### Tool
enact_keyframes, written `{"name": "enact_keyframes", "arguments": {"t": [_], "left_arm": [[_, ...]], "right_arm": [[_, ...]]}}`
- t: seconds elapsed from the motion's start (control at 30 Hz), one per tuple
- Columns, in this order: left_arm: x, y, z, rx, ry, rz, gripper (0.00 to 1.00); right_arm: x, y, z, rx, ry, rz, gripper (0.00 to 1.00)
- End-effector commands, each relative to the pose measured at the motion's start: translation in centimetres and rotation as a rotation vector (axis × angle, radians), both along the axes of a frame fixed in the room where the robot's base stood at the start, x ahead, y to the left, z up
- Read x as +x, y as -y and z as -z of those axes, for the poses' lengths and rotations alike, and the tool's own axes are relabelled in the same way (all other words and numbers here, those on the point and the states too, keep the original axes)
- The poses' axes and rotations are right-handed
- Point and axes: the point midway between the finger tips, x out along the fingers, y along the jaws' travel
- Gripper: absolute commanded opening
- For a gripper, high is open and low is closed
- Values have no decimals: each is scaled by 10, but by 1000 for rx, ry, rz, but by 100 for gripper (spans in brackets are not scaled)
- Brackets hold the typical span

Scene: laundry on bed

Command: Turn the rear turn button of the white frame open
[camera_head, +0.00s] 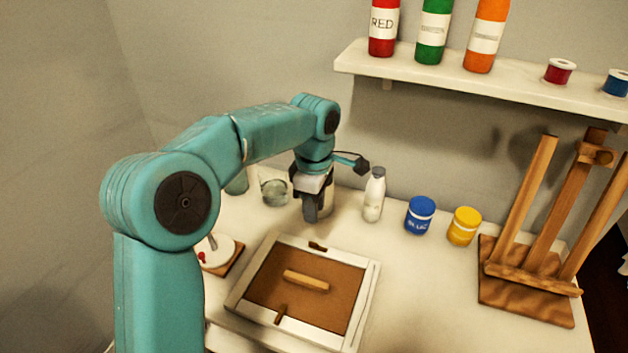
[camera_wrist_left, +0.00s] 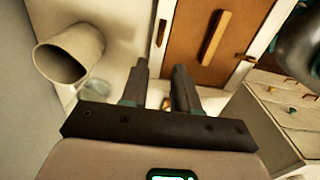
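The white frame (camera_head: 366,300) lies on the table around a brown panel with a wooden bar handle (camera_head: 306,280). Its rear turn button (camera_head: 317,246), small and brown, sits on the rear rail and lies roughly along it; it also shows in the left wrist view (camera_wrist_left: 161,32). The front turn button (camera_head: 281,313) points across the front rail onto the panel. My left gripper (camera_head: 310,212) points down behind the frame, apart from the rear button. In the left wrist view its two fingers (camera_wrist_left: 160,68) are apart with nothing held between them. My right gripper is out of view.
A white bottle (camera_head: 374,195), a blue jar (camera_head: 420,215) and a yellow jar (camera_head: 464,226) stand right of the gripper. A glass jar (camera_head: 275,192) is left of it. A wooden easel (camera_head: 540,255) stands at right, beneath a shelf (camera_head: 480,83) holding bottles.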

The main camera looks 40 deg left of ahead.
Motion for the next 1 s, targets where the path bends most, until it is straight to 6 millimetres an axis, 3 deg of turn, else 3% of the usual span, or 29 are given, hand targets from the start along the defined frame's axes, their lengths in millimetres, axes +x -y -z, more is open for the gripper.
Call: {"name": "enact_keyframes", "arguments": {"t": [0.1,0.3,1.0], "left_arm": [[1,1,-30,0,3,0,30],[0,0,-56,0,0,0,30],[0,0,-67,0,0,0,30]], "right_arm": [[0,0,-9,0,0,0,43],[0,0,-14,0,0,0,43],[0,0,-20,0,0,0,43]]}}
